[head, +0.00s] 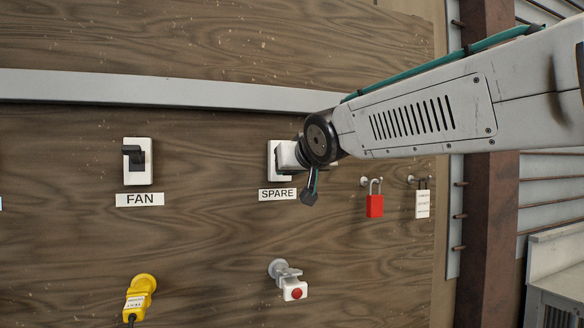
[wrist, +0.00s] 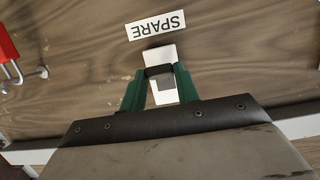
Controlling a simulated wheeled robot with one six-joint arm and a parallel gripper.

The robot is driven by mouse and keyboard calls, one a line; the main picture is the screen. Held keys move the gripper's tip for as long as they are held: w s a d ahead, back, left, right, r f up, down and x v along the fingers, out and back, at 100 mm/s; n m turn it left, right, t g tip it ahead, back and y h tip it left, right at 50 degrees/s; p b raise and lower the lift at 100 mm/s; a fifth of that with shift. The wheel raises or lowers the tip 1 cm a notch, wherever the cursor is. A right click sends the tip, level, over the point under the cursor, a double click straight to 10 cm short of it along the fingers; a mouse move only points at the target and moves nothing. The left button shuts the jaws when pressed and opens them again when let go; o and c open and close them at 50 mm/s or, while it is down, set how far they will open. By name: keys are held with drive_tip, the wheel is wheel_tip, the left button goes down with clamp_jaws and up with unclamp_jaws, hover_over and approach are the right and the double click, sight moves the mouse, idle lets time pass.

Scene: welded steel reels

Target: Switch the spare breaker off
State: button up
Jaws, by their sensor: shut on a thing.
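The spare breaker is a white switch box (head: 272,160) on the wooden board, above the SPARE label (head: 277,195) in the head view. In the wrist view the box (wrist: 160,52) lies between my fingers, beside the label (wrist: 156,26). My gripper (wrist: 159,72) has its green fingers closed on the breaker's black lever (wrist: 158,71). In the head view my gripper and wrist cover most of the breaker, and the lever is hidden. I cannot tell the lever's position clearly.
A FAN breaker (head: 137,161) sits to the left. A red padlock (head: 375,205) and a white tag (head: 422,204) hang at the right. Below are a yellow plug (head: 139,297) and a white device with a red button (head: 293,290). A grey rail (head: 170,88) runs above.

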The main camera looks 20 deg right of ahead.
drive_tip(key=o, duration=1)
drive_tip(key=v, duration=0.7)
drive_tip(key=shift+s+r, duration=0.1)
drive_tip(key=shift+s, duration=0.25)
